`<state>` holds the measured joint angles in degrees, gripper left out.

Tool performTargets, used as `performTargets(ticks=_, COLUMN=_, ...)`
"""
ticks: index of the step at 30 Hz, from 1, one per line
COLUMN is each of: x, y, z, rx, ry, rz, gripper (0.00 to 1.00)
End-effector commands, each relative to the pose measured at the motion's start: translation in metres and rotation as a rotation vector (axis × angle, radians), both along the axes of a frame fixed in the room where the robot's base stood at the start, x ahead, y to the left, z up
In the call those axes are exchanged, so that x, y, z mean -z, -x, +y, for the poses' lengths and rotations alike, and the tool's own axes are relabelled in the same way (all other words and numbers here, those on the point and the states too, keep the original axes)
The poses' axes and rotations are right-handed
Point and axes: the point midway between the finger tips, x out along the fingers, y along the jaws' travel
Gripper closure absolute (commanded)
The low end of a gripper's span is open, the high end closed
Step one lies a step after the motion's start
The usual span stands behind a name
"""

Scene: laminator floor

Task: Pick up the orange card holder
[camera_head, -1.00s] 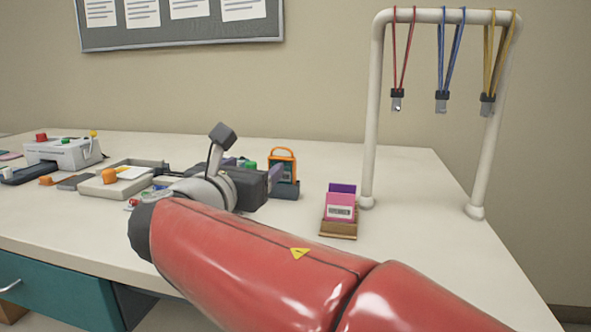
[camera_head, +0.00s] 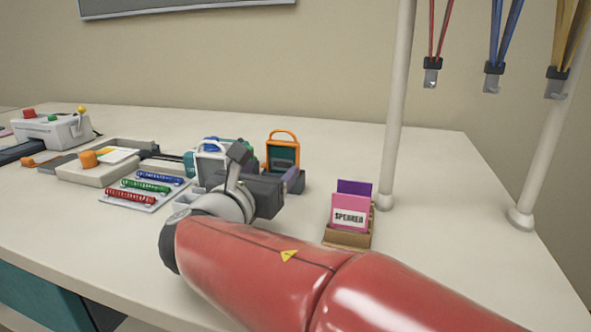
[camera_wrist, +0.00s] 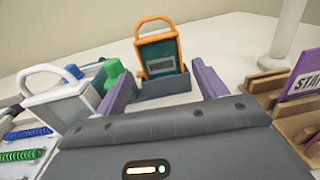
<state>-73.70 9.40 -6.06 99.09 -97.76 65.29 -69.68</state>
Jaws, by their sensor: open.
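The orange card holder (camera_head: 283,152) stands upright behind my gripper in the head view, with a loop handle on top and a dark green face. In the wrist view the orange card holder (camera_wrist: 160,55) stands in a grey stand (camera_wrist: 165,86), beyond and between my fingers. My gripper (camera_wrist: 157,85) is open and empty, its two purple-grey fingers spread apart and pointing toward the holder. My gripper (camera_head: 290,180) hides part of the grey stand in the head view. I cannot tell the exact gap between fingertips and holder.
A white card holder (camera_wrist: 65,95) and a green object (camera_wrist: 112,72) stand left of my gripper. A wooden rack (camera_head: 347,239) with pink and purple cards is at right, near a white lanyard frame (camera_head: 396,110). Coloured coils (camera_head: 146,187) lie left.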

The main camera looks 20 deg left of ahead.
Motion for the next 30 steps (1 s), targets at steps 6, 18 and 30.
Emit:
performTargets(ticks=6, x=0.004, y=-0.014, z=0.001, rx=0.001, ry=0.000, rz=0.000, gripper=0.29)
performTargets(ticks=18, x=0.003, y=-0.069, z=0.004, rx=0.002, ry=0.000, rz=-0.001, gripper=0.29)
performTargets(ticks=30, x=0.004, y=-0.075, z=0.005, rx=-0.001, ry=-0.001, rz=0.000, gripper=0.40)
